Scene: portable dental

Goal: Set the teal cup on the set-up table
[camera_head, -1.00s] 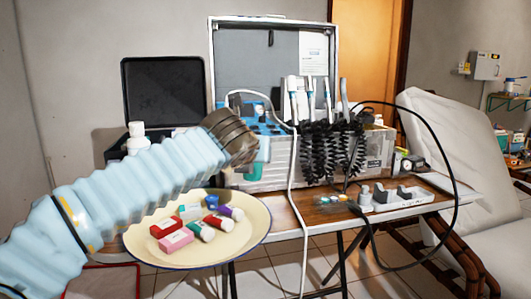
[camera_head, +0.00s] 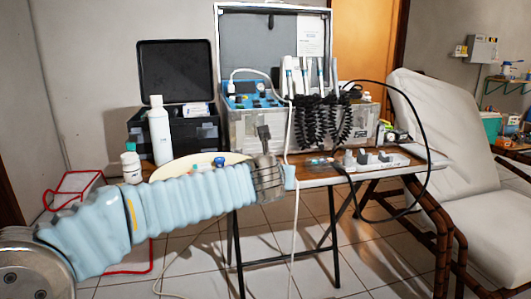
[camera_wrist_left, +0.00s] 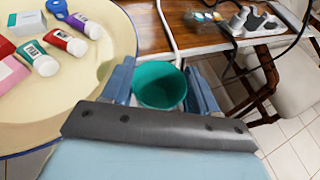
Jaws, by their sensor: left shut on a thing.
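The teal cup (camera_wrist_left: 160,84) is between the two blue fingers of my left gripper (camera_wrist_left: 162,78) in the left wrist view, with its open mouth facing the camera. The gripper is shut on it. In the head view my left gripper (camera_head: 290,177) is at the front edge of the set-up table (camera_head: 318,182), and the cup is hidden there. In the wrist view the cup is right of the round cream tray and by the table's front edge. I cannot tell its height. My right gripper is not in view.
The cream tray (camera_wrist_left: 75,95) holds several small tubes and boxes. A power strip (camera_head: 380,160) lies on the table's right part, before the dental unit case (camera_head: 250,128). A white cable (camera_head: 292,150) hangs over the front edge near my gripper. A white bottle (camera_head: 160,135) stands at left.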

